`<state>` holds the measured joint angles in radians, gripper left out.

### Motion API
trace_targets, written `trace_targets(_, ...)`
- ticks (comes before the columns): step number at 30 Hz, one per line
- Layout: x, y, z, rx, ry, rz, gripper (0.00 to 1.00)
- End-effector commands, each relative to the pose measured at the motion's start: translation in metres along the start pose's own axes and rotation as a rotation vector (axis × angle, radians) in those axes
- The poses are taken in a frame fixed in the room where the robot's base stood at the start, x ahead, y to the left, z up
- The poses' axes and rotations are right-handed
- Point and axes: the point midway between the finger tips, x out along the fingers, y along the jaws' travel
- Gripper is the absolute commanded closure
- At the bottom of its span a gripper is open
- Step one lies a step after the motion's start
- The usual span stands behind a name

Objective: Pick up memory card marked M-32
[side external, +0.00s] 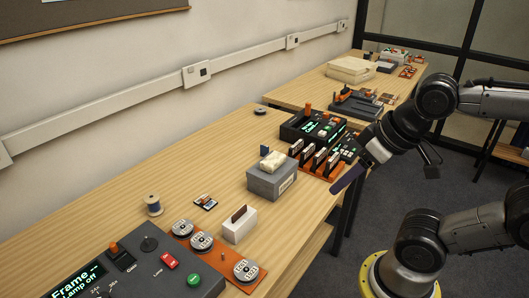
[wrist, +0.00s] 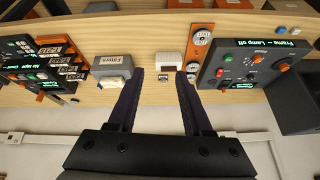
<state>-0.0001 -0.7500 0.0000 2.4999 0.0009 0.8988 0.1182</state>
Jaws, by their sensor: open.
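A small dark card with a pale label (side external: 205,202) lies flat on the wooden table, left of a white block. In the wrist view the small card (wrist: 163,77) appears between my fingertips, beside the white block; its marking is too small to read. The white block (side external: 239,228) has a brown card (side external: 239,212) standing in it. My gripper (side external: 350,179) is open and empty, with long dark fingers, near the table's front edge and well apart from the small card. It also shows in the wrist view (wrist: 160,75).
A grey box (side external: 271,181) labelled Filters stands right of the white block. Beyond it is an orange-and-black rack (side external: 314,160). A control panel (side external: 160,275) and an orange strip with round reels (side external: 203,241) lie at front left. A thread spool (side external: 153,205) stands near the card.

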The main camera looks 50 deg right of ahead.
Motion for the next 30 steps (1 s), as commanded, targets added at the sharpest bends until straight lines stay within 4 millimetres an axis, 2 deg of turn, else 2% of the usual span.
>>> trace_targets(2, -0.003, -0.002, -0.004, 0.132, 0.012, -0.009, 0.50)
trace_targets(4, -0.012, -0.006, -0.018, 0.290, 0.047, -0.031, 0.50)
trace_targets(8, -0.027, -0.014, -0.057, 0.612, 0.084, -0.080, 0.50)
trace_targets(12, -0.035, -0.018, -0.109, 0.986, 0.090, -0.119, 0.50)
trace_targets(16, -0.031, -0.013, -0.166, 1.351, 0.080, -0.145, 0.50)
trace_targets(21, -0.007, 0.009, -0.238, 1.806, 0.060, -0.161, 0.50)
trace_targets(23, 0.005, 0.021, -0.261, 1.949, 0.054, -0.162, 0.50)
trace_targets(27, 0.043, 0.054, -0.306, 2.255, 0.039, -0.153, 0.50)
trace_targets(30, 0.075, 0.085, -0.330, 2.451, 0.032, -0.138, 0.50)
